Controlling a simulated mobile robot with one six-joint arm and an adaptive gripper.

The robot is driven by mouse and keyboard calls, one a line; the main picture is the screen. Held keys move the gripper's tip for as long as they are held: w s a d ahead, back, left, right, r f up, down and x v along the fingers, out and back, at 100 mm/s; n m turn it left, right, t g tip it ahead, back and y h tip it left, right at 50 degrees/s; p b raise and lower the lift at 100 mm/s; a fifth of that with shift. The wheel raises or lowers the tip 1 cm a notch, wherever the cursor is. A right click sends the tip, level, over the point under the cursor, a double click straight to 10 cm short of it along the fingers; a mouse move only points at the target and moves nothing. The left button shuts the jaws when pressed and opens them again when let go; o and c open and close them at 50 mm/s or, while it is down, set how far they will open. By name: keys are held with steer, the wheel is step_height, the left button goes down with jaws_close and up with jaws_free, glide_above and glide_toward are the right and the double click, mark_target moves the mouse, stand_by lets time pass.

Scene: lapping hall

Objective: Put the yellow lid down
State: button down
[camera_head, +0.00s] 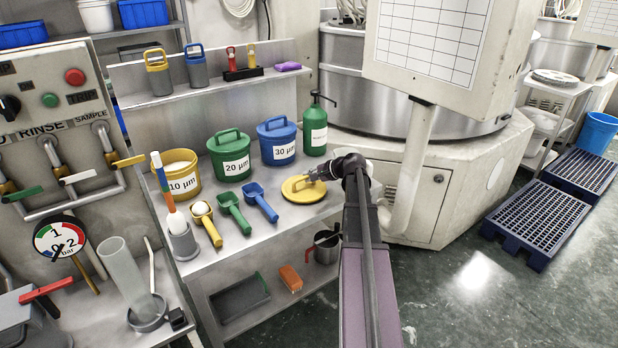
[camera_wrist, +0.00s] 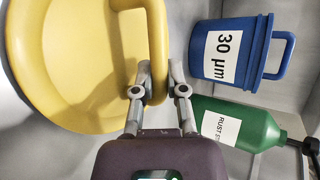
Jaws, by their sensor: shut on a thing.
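The yellow lid (camera_head: 303,190) is a flat round disc with a loop handle, level over the right part of the steel bench top. My gripper (camera_head: 318,175) is shut on the lid's handle, coming in from the right. In the wrist view the lid (camera_wrist: 75,65) fills the left side, and its handle runs between my gripper's fingers (camera_wrist: 160,75). I cannot tell whether the lid touches the bench or hangs just above it. The yellow 10 µm tub (camera_head: 181,179) stands open at the bench's left, with pale contents showing.
The green 20 µm tub (camera_head: 229,157), blue 30 µm tub (camera_head: 278,143) and green bottle (camera_head: 315,130) stand behind the lid. Yellow (camera_head: 208,225), green (camera_head: 234,212) and blue scoops (camera_head: 261,202) lie to its left. Bare bench (camera_head: 270,233) shows in front.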

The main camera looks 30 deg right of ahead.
steer(key=shift+f, duration=0.15)
steer(key=c, duration=0.7)
jaws_free()
steer(key=shift+r, duration=0.2)
steer(key=shift+s+r, duration=0.1)
steer(key=shift+r, duration=0.05)
steer(key=shift+s+d+r+p, duration=0.2)
steer(key=shift+s+p, duration=0.1)
steer(key=shift+p, duration=0.15)
steer(key=shift+p+v, duration=2.75)
steer(key=shift+v, duration=2.75)
steer(key=shift+f, duration=0.15)
